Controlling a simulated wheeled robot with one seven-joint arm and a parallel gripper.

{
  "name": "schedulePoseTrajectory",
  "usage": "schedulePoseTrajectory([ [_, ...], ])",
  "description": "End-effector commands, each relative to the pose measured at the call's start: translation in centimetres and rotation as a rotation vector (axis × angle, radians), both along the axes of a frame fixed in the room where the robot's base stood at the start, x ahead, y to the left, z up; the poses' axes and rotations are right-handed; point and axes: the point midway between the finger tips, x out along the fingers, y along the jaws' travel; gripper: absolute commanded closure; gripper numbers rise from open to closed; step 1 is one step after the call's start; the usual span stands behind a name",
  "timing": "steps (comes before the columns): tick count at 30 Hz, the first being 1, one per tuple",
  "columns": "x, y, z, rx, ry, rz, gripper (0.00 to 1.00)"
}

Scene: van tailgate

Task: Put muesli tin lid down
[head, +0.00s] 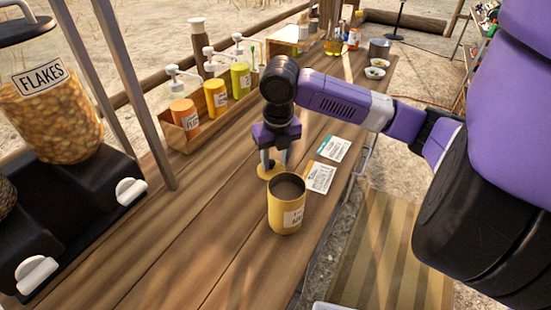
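The muesli tin (286,207) is a yellow cylinder with a white label. It stands upright on the wooden counter (190,235), its top open and its inside dark. The yellow round lid (268,174) is flat just behind the tin, at or very near the counter top. My gripper (275,164) points down over the lid, its fingers visibly apart. The finger ends are close to the lid; whether they touch it is hard to tell. The tin's rim is in front of part of this spot.
Two cards (320,177) (334,148) lie right of the lid, near the counter's edge. A wooden box (195,133) with pump bottles stands behind left. A flakes dispenser (62,118) is at left.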

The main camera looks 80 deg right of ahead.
Motion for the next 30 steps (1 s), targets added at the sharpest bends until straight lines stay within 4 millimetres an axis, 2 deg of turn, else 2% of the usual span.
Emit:
schedulePoseTrajectory([
  [4, 0.0, 0.0, 0.2, 0.000, 0.000, 0.000, 0.58],
  [8, 0.0, 0.0, 1.3, -0.002, 0.000, 0.001, 0.58],
  [21, -0.6, 0.9, 9.8, -0.002, -0.001, 0.001, 0.58],
  [25, -0.7, 1.1, 11.3, -0.001, -0.001, 0.001, 0.58],
  [30, -0.8, 1.2, 12.2, 0.000, 0.000, 0.000, 0.58],
])
